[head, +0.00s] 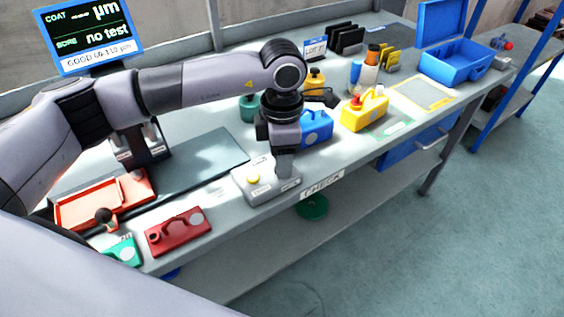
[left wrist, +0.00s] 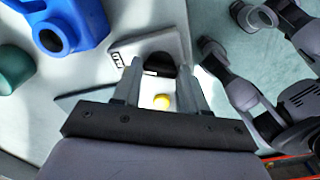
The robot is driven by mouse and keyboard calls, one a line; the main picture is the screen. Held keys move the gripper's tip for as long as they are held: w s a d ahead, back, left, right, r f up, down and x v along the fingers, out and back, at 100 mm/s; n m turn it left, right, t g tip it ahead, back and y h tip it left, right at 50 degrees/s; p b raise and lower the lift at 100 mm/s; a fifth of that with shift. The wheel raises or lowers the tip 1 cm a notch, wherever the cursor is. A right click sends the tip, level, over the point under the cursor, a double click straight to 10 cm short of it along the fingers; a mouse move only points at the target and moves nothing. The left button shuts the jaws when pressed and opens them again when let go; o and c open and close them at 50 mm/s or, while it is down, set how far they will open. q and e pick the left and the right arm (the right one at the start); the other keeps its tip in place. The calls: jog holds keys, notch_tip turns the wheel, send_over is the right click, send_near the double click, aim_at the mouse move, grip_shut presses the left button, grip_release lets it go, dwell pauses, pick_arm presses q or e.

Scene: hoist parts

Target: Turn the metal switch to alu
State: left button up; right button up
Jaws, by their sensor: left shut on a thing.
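The switch box (head: 264,191) is a pale grey block at the bench's front edge, with a yellow button (head: 253,180) and small labels too small to read. My left gripper (head: 285,172) points down onto the box's right part, beside the button. In the left wrist view, its fingers (left wrist: 160,82) are shut on the dark metal switch (left wrist: 160,66), mostly hidden between them. Which label the switch points to is hidden. My right gripper is not in view.
A gauge screen (head: 90,35) reading "no test" stands at the back left. A red tray (head: 90,204) and a dark red part (head: 178,231) lie left of the box.

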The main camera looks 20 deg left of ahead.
pick_arm(q)
jog(key=shift+r+m+b, duration=0.1)
jog(key=shift+m+b, duration=0.2)
jog(key=shift+m, duration=0.2)
jog(key=o, duration=1.1)
jog(key=shift+c, duration=0.2)
notch_tip(320, 180, up, 7)
jog(key=shift+r, duration=0.1)
